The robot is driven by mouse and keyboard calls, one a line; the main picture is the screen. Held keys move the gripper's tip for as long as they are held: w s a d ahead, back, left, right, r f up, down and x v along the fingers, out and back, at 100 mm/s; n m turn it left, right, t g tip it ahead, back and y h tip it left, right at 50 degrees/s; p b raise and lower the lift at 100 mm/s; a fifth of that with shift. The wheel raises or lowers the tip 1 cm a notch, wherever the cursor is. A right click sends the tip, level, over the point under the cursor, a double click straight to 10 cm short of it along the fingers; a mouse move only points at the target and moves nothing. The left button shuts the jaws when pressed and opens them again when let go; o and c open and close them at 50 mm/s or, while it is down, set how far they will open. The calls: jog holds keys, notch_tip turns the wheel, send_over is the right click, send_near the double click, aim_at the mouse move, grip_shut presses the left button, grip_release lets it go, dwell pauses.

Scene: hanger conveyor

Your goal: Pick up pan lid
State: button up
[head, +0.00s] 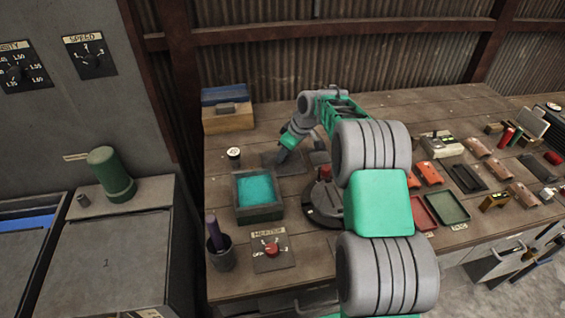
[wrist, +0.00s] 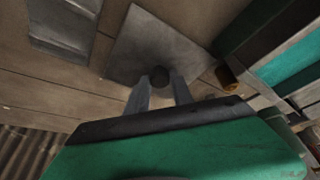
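The pan lid looks like a flat, dark grey square plate with a round dark knob. In the head view the lid (head: 292,166) lies on the bench behind the teal-filled box, partly hidden by my gripper. In the wrist view the lid (wrist: 140,48) lies flat beyond my fingers. My gripper (head: 283,153) is over the lid, pointing down. In the wrist view my gripper (wrist: 159,78) has one finger on each side of the knob. I cannot tell whether the fingers touch the knob.
A dark box (head: 258,214) with teal contents stands in front of the lid. A dark pot (head: 221,257) and a heater dial panel (head: 271,250) sit near the front edge. A white-topped jar (head: 234,153) stands left of the lid. Trays and parts crowd the right side.

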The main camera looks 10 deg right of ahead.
grip_shut()
jog(key=shift+r, duration=0.15)
